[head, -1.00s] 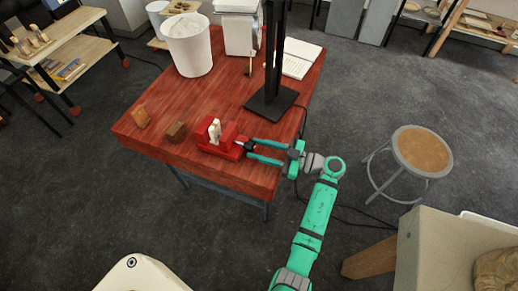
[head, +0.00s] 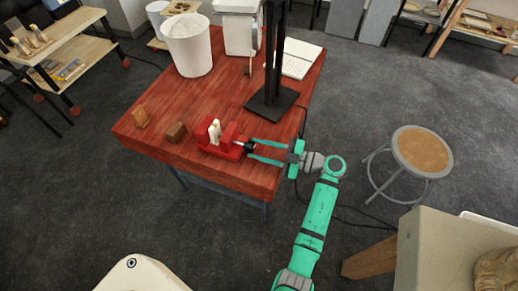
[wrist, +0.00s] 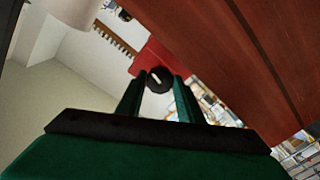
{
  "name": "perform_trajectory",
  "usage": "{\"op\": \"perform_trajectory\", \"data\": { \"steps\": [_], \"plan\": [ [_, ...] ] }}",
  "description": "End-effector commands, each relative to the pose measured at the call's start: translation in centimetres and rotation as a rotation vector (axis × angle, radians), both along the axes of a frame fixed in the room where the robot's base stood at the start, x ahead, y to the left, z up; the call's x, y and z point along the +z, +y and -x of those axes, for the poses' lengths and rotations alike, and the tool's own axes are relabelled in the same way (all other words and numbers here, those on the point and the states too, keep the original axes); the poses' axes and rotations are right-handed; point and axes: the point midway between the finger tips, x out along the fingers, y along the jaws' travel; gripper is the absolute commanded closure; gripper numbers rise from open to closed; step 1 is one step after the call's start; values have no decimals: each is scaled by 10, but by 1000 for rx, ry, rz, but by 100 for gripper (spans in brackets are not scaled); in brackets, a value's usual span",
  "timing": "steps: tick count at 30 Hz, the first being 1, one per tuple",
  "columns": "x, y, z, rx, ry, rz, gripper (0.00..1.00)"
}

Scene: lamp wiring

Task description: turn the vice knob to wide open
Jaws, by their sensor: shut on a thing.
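The red vice (head: 218,139) sits near the front right edge of the red wooden table, with a pale upright piece (head: 214,131) between its jaws. Its dark round knob (head: 248,147) faces right, toward my gripper. The knob shows in the wrist view (wrist: 159,79) as a black disc with a pale mark, in front of the red vice body (wrist: 155,58). My green gripper (head: 252,149) reaches in from the right and is shut on the knob, one finger on each side of it.
A black lamp stand (head: 271,103) rises from the table just behind the gripper. A white bin (head: 188,45) and an open book (head: 299,59) are farther back. A stool (head: 421,150) stands right.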

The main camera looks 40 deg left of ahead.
Motion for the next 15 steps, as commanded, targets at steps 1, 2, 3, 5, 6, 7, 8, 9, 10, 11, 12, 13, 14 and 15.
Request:
{"op": "perform_trajectory", "data": {
  "steps": [1, 2, 3, 5, 6, 7, 8, 9, 10, 11, 12, 13, 14, 15],
  "plan": [
    [0, 0, 0, 0, -41, -9, 89],
    [0, 0, 0, 1, -69, -15, 89],
    [0, 0, 0, 2, -107, -24, 89],
    [0, 0, 0, 2, -162, -38, 89],
    [1, 0, 1, 2, -199, -46, 89],
    [1, 0, 1, 1, -227, -53, 89],
    [1, 0, 0, 2, -254, -60, 89],
    [1, 0, 1, 2, -292, -68, 89],
    [1, 0, 0, 2, -319, -76, 89],
    [1, 0, 0, 2, -347, -83, 89],
    [1, 0, 0, 1, -383, -91, 89],
    [1, 0, 0, 2, -412, -97, 89],
    [1, 0, 0, 1, -440, -104, 89],
    [1, 0, 0, 1, -476, -113, 89]
  ]
}}
